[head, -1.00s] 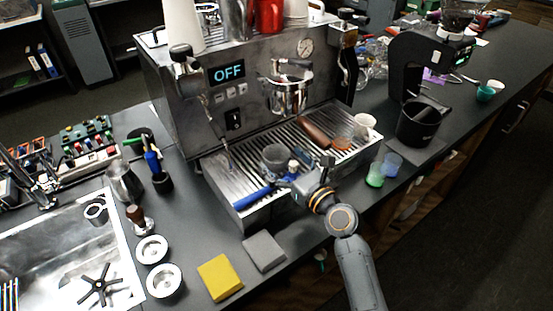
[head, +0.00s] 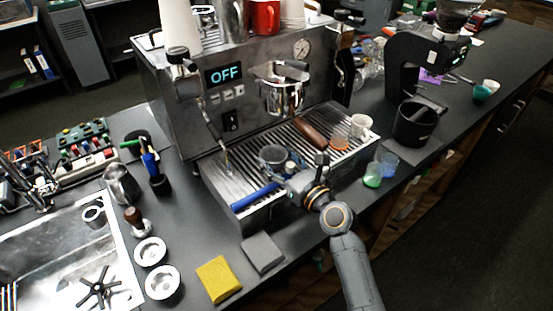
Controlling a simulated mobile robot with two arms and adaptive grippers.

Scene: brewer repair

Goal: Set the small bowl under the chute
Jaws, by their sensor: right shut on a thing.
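The small bowl (head: 271,155), grey and round, is at the front of the espresso machine's drip tray. My right gripper (head: 288,174) reaches in over the tray's front edge and is shut at the bowl's near right side. The fingertips are small and partly hidden, so the exact contact is hard to see. I cannot tell whether the bowl rests on the grate or hangs just above it. The black grinder (head: 402,64) stands at the right; its chute is not clear to see. My left gripper is not in view.
A brown handle (head: 310,133) and a white cup (head: 361,126) are on the tray's right side. Green (head: 372,175) and blue (head: 389,163) cups stand beside it. A black bin (head: 414,124) stands before the grinder.

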